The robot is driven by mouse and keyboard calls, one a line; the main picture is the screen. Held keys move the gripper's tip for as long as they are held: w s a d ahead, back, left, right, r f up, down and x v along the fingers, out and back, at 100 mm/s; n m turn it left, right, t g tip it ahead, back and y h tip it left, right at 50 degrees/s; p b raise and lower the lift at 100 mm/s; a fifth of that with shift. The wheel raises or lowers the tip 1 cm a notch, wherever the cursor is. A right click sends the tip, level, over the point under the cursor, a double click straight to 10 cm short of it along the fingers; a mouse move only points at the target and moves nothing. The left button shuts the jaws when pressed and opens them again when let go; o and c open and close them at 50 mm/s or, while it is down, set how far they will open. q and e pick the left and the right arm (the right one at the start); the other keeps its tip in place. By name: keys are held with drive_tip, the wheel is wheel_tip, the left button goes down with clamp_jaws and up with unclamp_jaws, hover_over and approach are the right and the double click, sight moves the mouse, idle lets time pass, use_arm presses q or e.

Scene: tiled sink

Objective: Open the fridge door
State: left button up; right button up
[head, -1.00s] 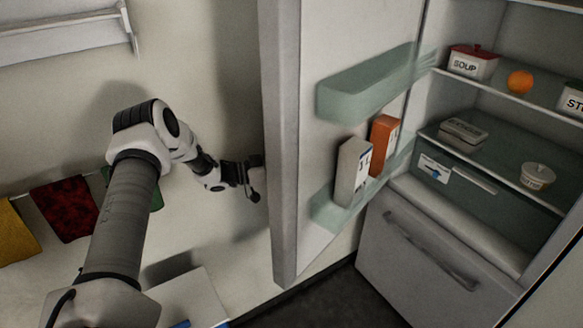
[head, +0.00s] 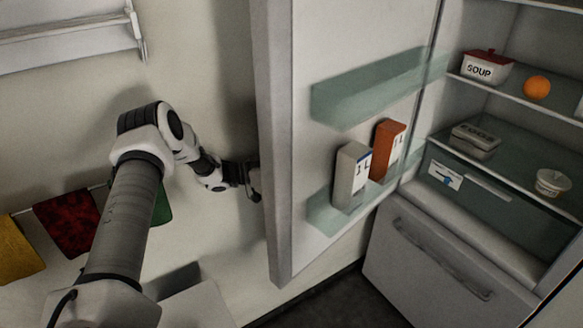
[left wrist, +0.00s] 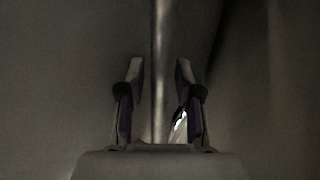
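The fridge door (head: 350,45) stands wide open in the head view, its inner face with the door racks turned toward me. My left gripper (head: 257,182) is at the outer side of the door, partly hidden behind the door's edge. In the left wrist view a vertical bar, the door handle (left wrist: 159,60), runs between the two fingers of my left gripper (left wrist: 159,75). The fingers are apart, with a gap visible on each side of the bar. My right gripper is not in view.
The fridge interior shows a soup box (head: 487,67), an orange (head: 537,87), a small tub (head: 553,182) and a lower drawer (head: 440,255). Two cartons stand in the door rack, one white (head: 350,175) and one orange (head: 387,150). Cloths (head: 68,222) hang on the wall at left.

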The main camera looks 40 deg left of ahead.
use_arm(q)
wheel_tip(320, 180, up, 10)
idle(0.6)
idle(0.4)
